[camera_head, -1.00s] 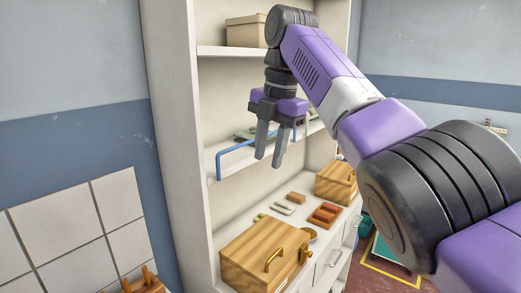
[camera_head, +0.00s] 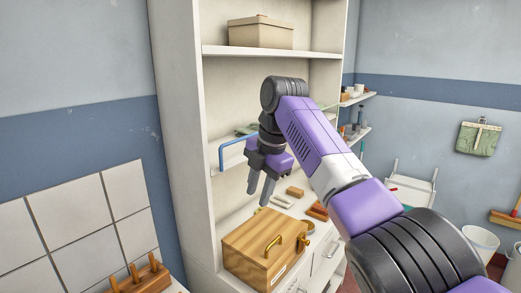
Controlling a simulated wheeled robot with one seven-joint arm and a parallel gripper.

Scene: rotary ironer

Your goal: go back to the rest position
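My gripper (camera_head: 261,190) hangs in front of the shelf unit, with its two grey fingers pointing down and apart. It is open, and nothing shows between the fingers. It is above and behind the wooden box with brass handles (camera_head: 262,250), not touching it. My purple and black arm reaches in from the lower right and hides part of the shelves and counter.
Small blocks (camera_head: 295,191) lie on the counter. A peg rack (camera_head: 143,279) is lower left. A white chair (camera_head: 409,190) and bucket (camera_head: 481,241) stand at right.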

